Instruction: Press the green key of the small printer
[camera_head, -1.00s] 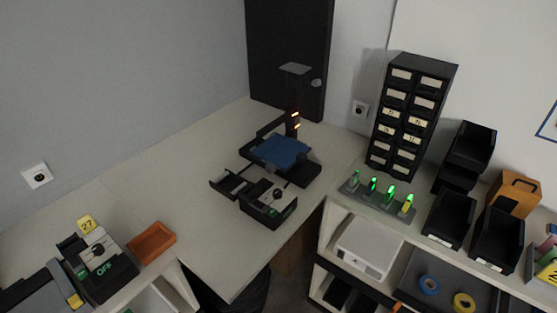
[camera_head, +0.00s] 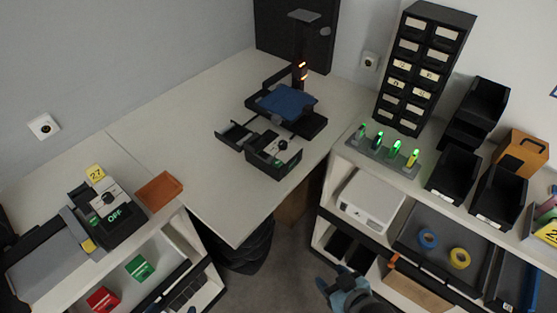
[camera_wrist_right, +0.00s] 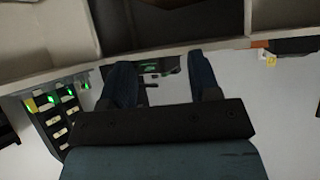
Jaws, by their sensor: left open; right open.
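A small black machine with a blue plate (camera_head: 286,102) and orange lights stands on the corner table; it looks like a small printer. A black box with a grey top and dark knob (camera_head: 274,154) sits just in front of it, with a green patch on its front. I cannot tell which patch is the green key. My right gripper (camera_head: 340,284) is low at the bottom of the head view, well in front of the table and touching nothing. In the wrist view its blue fingers (camera_wrist_right: 163,80) are apart and empty, with a dark green-lit device beyond. My left gripper is not in view.
A similar box marked OFF (camera_head: 113,217) stands at left beside an orange tray (camera_head: 160,190). At right are a rack of green-lit tubes (camera_head: 381,155), a drawer tower (camera_head: 440,33), black bins (camera_head: 453,176) and a white device (camera_head: 370,201). The front table corner is bare.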

